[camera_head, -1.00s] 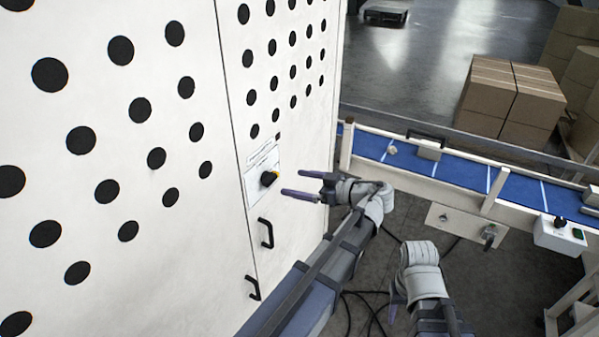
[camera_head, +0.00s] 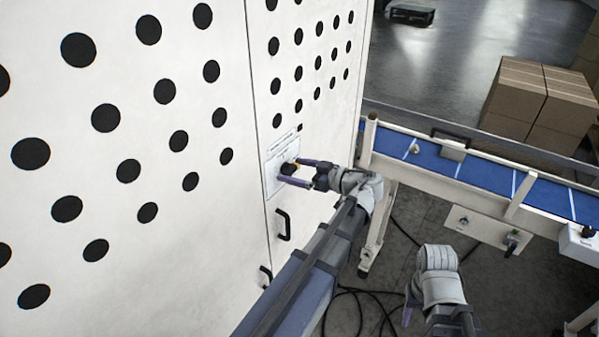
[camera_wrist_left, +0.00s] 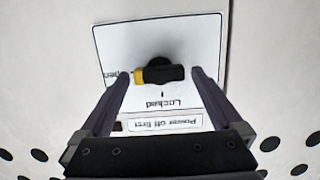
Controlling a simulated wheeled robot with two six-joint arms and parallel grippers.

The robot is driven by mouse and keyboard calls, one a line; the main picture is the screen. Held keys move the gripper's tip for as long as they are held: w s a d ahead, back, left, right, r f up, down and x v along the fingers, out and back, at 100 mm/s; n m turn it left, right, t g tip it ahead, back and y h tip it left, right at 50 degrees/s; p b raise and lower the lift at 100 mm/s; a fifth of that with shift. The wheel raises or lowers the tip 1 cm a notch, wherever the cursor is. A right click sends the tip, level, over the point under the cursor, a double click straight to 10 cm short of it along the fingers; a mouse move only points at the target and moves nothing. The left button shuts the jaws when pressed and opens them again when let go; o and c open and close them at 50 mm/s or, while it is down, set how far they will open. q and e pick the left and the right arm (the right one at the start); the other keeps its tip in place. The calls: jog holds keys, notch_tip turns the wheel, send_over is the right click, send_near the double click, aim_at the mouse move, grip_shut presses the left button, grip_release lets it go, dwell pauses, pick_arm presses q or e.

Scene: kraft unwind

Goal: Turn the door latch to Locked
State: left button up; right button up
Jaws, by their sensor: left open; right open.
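The door latch (camera_head: 288,168) is a black knob with a yellow tip on a white label plate on the cabinet door. In the left wrist view the latch (camera_wrist_left: 163,72) lies crosswise, its yellow tip pointing left toward a partly hidden word ending in "pen". The upside-down "Locked" label (camera_wrist_left: 174,103) and its tick are below the knob. My left gripper (camera_head: 291,171) is open with its fingers on either side of the knob; I cannot tell whether they touch it. My right gripper (camera_head: 408,308) hangs low at the right, its fingers mostly hidden.
The white perforated cabinet (camera_head: 200,260) fills the left. Black door handles (camera_head: 284,225) are below the latch. A blue conveyor (camera_head: 480,172) runs along the right, with cardboard boxes (camera_head: 540,98) behind it. Black cables (camera_head: 365,295) lie on the floor.

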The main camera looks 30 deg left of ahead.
pick_arm(q)
jog(key=shift+c, duration=0.4)
jog(key=c, duration=1.2)
jog(key=shift+s+n+t, duration=0.2)
jog(key=shift+n+t, duration=0.2)
jog(key=shift+n, duration=1.4)
jog(key=shift+s+f+n+t+b, duration=0.1)
jog(key=shift+f+n+t+b, duration=0.1)
jog(key=shift+n+t+b, duration=0.55)
jog(key=shift+r+n, duration=0.1)
jog(key=shift+n, duration=1.15)
